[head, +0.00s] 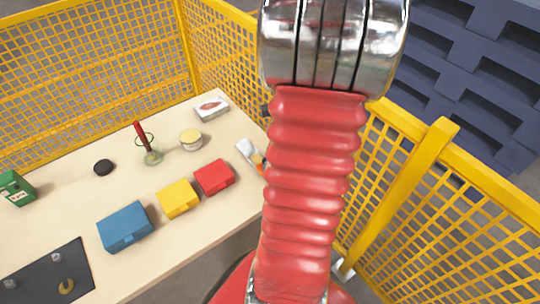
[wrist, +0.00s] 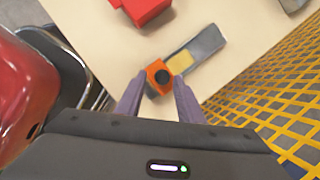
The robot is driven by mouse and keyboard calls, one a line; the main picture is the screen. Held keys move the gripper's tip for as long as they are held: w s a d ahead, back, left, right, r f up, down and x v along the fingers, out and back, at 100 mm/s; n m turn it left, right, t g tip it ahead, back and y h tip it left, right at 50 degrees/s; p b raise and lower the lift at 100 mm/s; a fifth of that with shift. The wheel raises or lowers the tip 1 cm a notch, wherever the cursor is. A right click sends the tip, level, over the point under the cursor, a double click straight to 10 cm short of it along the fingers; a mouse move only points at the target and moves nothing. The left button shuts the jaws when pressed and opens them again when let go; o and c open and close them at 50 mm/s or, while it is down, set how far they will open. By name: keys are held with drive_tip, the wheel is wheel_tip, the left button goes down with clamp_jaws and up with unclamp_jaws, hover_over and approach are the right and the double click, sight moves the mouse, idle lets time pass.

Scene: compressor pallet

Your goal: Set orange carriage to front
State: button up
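The orange carriage (wrist: 152,87) with a dark round knob on top shows in the wrist view. It sits at the near end of a grey rail (wrist: 207,42), beside a yellow patch (wrist: 180,62) on that rail. My gripper (wrist: 157,92) is open, with its two fingers to the left and right of the carriage in this view.
Yellow mesh fencing (head: 440,220) stands close on the right.

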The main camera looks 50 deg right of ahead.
drive_tip(key=shift+o, duration=0.4)
drive_tip(key=v, duration=1.3)
drive_tip(key=shift+r, duration=0.35)
drive_tip(key=shift+s+d, duration=0.1)
